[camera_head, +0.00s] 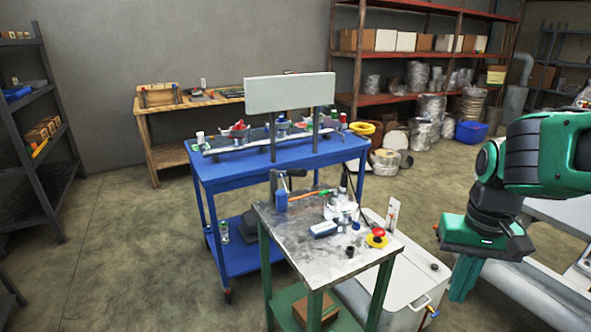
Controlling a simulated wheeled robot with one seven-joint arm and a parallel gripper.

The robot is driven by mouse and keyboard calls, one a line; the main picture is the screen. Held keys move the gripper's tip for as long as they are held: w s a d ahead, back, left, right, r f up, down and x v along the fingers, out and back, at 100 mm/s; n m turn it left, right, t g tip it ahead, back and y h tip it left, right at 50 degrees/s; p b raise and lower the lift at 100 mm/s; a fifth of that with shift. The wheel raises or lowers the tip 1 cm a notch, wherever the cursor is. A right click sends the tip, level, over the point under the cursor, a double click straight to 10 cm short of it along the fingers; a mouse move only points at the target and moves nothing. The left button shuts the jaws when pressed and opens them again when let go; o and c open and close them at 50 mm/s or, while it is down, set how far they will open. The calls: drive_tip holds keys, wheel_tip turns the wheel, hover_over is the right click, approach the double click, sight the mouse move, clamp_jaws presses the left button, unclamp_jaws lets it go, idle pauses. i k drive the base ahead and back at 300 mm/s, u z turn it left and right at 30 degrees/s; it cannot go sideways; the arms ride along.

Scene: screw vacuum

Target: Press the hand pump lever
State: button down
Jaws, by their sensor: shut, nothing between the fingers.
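A small metal-topped table (275,222) with green legs stands in the middle foreground. On it is a metal apparatus (341,209) with a blue-and-white part (323,229) in front. An orange-red rod with a green end (310,194) slants beside the apparatus, near a blue bottle (281,200). I cannot tell for sure which of these parts is the hand pump lever. My gripper (461,291) hangs pointing down at the right, shut and empty. It is apart from the table and to its right. Its tips are in view, and it touches none of the tabletop items.
A red button on a yellow base (377,238) sits at the table's right corner. A white cabinet (403,278) stands close to its right. A blue cart (240,183) with a white panel (290,92) stands behind. Open floor (130,250) lies to the left.

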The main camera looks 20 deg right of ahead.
sight(292, 172)
drive_tip(key=u, duration=0.05)
drive_tip(key=k, duration=0.1)
drive_tip(key=u, duration=1.8)
drive_tip(key=i, duration=1.25)
drive_tip(key=z, duration=2.15)
